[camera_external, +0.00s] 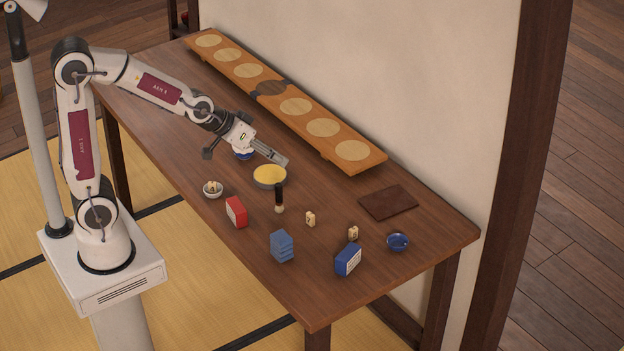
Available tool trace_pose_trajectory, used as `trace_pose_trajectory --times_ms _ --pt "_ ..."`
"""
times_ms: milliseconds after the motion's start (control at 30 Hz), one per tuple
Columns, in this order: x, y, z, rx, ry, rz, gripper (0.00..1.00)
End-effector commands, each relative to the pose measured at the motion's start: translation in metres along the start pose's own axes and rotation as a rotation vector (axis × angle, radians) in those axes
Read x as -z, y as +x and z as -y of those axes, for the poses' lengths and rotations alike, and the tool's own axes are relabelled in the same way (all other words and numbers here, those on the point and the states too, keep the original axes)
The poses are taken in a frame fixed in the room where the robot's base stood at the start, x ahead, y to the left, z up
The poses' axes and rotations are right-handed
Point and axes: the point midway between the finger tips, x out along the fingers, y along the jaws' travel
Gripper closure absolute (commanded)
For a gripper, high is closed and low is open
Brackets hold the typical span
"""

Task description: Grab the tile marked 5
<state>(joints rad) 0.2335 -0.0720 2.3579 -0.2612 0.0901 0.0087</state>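Several small cream tiles are on the wooden table. One tile (310,218) stands near the middle front with a dark mark that looks like a 2 or 7. Another tile (353,232) is further right, its mark too small to read. A third cream piece (212,186) sits in a small white bowl (213,194). I cannot tell which tile is marked 5. My gripper (284,160) is above the table, behind the yellow-filled bowl, apart from the tiles. Its fingers point right and slightly down, seen edge-on, so their opening is unclear. I see nothing held.
A yellow-filled round bowl (270,175) and a dark-handled brush (279,199) stand near my gripper. A red box (236,212), blue stack (282,246), blue box (348,261) and blue bowl (398,242) line the front. A long board (285,95) runs along the wall; a brown mat (388,203) lies right.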

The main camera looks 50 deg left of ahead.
Motion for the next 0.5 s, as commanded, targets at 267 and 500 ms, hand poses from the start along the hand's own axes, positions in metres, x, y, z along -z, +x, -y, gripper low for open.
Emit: trace_pose_trajectory --times_ms 267,500 --pt "0.007 0.055 -0.016 -0.001 -0.019 -0.051 0.71" --pt "0.007 0.099 -0.026 0.012 -0.031 -0.102 0.71"
